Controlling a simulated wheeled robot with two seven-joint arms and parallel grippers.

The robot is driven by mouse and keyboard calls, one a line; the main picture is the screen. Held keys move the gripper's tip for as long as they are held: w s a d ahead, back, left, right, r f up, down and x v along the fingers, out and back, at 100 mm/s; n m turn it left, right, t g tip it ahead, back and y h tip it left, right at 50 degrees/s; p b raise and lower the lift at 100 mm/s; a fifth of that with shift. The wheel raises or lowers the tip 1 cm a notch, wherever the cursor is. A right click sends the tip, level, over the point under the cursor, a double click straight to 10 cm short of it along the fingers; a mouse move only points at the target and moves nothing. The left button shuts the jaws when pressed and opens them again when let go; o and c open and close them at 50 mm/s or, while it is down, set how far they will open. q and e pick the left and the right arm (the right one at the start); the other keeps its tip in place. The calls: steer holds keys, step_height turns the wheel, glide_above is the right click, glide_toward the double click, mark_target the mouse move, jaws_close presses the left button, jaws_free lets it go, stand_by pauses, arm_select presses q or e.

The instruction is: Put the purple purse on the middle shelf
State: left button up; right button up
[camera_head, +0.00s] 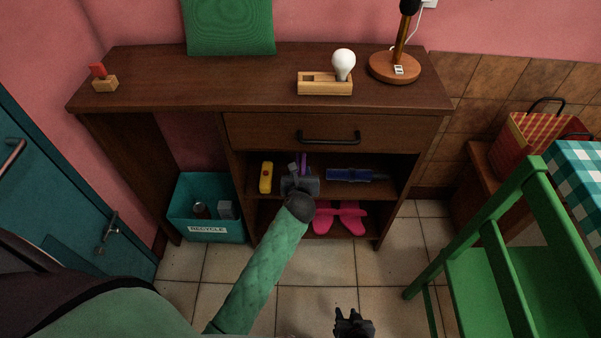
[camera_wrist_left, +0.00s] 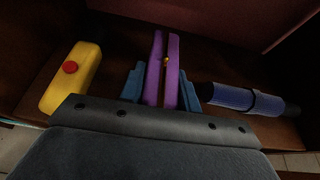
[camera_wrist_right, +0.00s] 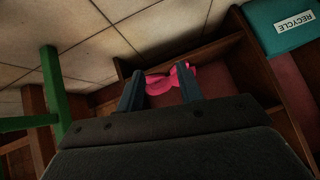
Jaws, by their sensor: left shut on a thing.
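The purple purse (camera_head: 303,160) is inside the open compartment below the drawer, over the middle shelf (camera_head: 350,194). In the left wrist view the purse (camera_wrist_left: 172,72) stands upright as two tall purple panels with a small yellow clasp. My left gripper (camera_head: 299,176) reaches into the compartment. Its blue fingers are on both sides of the purse and shut on it. The gripper hides the purse's lower part, so I cannot tell whether it touches the shelf. My right gripper (camera_head: 353,318) is low in front of the desk, with its fingers (camera_wrist_right: 160,90) apart and empty.
A yellow item (camera_head: 266,177) with a red button lies left of the purse and a blue cylinder (camera_head: 350,175) lies right. Pink shoes (camera_head: 340,220) are below. A teal recycle bin (camera_head: 208,222) stands left; a green chair (camera_head: 490,260) stands right.

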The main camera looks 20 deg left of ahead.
steer(key=shift+s, duration=0.1)
arm_select(q)
steer(key=o, duration=1.1)
steer(key=shift+f, duration=0.1)
steer(key=shift+o, duration=0.2)
arm_select(e)
steer(key=shift+s+f, duration=0.25)
steer(key=shift+s, duration=0.15)
steer(key=shift+s, duration=0.1)
